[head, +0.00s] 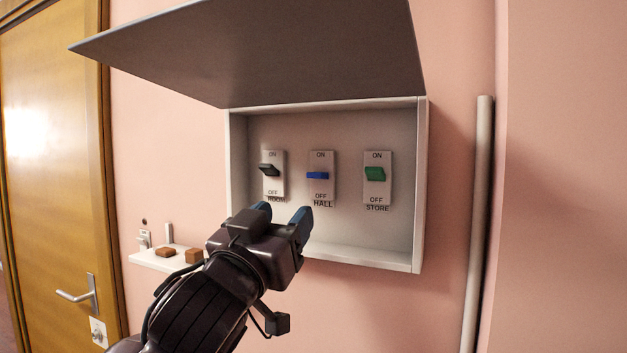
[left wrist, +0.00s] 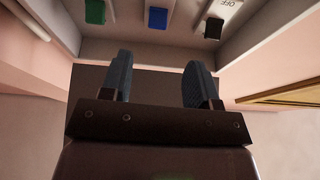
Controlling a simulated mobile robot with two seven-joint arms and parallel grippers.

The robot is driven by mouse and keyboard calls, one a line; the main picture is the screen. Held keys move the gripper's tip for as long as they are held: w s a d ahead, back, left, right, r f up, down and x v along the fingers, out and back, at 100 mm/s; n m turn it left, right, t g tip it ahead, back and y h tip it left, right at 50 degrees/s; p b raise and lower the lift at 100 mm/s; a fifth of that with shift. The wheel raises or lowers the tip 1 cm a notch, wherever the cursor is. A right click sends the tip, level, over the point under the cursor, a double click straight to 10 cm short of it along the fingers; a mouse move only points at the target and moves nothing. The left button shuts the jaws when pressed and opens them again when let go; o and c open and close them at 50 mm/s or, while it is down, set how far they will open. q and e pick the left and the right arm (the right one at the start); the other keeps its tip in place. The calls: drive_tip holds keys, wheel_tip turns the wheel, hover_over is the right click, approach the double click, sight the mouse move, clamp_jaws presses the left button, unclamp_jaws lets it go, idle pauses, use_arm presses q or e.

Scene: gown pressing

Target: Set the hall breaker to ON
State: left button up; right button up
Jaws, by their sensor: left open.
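The hall breaker (head: 318,176) has a blue lever on a pale plate marked ON above and OFF below. It is the middle one of three in the open wall box (head: 421,190). Its lever sits near mid-plate and seems to point outward; I cannot tell its setting. The blue lever also shows in the left wrist view (left wrist: 158,18). My left gripper (head: 283,217) is open and empty, below and left of the hall breaker, at the box's lower front. It appears apart from the lever. My right gripper is in neither view.
The room breaker (head: 269,170) with a black lever is on the left, the store breaker (head: 375,174) with a green lever on the right. The raised lid (head: 260,50) overhangs the box. A small shelf (head: 150,262), a door (head: 55,150) and a pipe (head: 478,200) flank it.

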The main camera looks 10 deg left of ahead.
sight(317, 175)
use_arm(q)
drive_tip(key=p+x, duration=0.2)
drive_tip(key=x, duration=0.9)
drive_tip(key=shift+s+r+p, duration=0.15)
drive_tip(key=shift+r+p, duration=0.05)
drive_tip(key=shift+p, duration=0.1)
drive_tip(key=c, duration=0.9)
